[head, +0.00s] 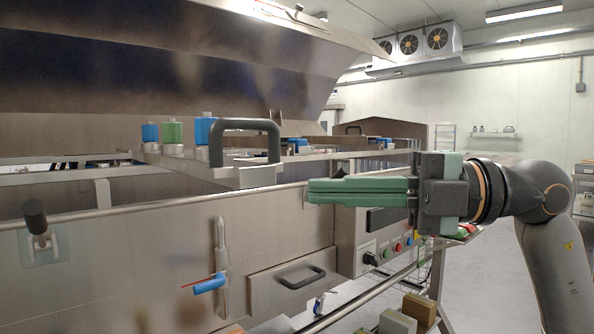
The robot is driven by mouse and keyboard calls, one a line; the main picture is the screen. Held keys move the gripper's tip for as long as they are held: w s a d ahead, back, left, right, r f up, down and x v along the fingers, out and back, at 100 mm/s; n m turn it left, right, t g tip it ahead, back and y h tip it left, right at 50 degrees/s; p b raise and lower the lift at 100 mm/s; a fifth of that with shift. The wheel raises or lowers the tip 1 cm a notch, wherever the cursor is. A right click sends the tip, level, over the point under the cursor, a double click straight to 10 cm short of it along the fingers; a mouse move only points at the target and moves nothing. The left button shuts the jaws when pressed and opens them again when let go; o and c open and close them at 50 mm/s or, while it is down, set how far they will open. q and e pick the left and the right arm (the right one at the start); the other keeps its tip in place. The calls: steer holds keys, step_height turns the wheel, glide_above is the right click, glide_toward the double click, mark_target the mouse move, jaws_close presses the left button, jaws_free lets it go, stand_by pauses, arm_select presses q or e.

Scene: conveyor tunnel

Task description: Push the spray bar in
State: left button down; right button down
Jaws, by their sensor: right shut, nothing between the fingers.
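The spray bar (257,176) appears to be the metal rail with a large dark U-shaped handle (246,125) on its front end. That end sits at the top edge of the steel machine's front wall, and the rail runs back to the left under the raised hood. My right gripper (309,191) comes in from the right with its green fingers shut and empty. The fingertips point left, just right of the bar's front end in the picture and slightly below it. I cannot tell the gap in depth. My left gripper is not in view.
Blue and green capped parts (171,132) stand along the rail. The raised hood (180,60) hangs above. Below are a drawer (292,284), a blue-handled valve (209,285) and a control box (384,246) with buttons. Boxes (397,322) stand at the lower right.

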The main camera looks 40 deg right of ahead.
mark_target(261, 185)
steer(key=shift+w+a+p, duration=0.25)
steer(key=shift+w+p, duration=0.1)
steer(key=shift+w, duration=0.45)
steer(key=shift+w+a+p, duration=0.25)
steer(key=shift+w+p, duration=0.1)
steer(key=shift+w, duration=0.5)
steer(key=shift+w+a+p, duration=0.25)
steer(key=shift+w+p, duration=0.1)
steer(key=shift+w, duration=0.45)
steer(key=shift+w, duration=0.1)
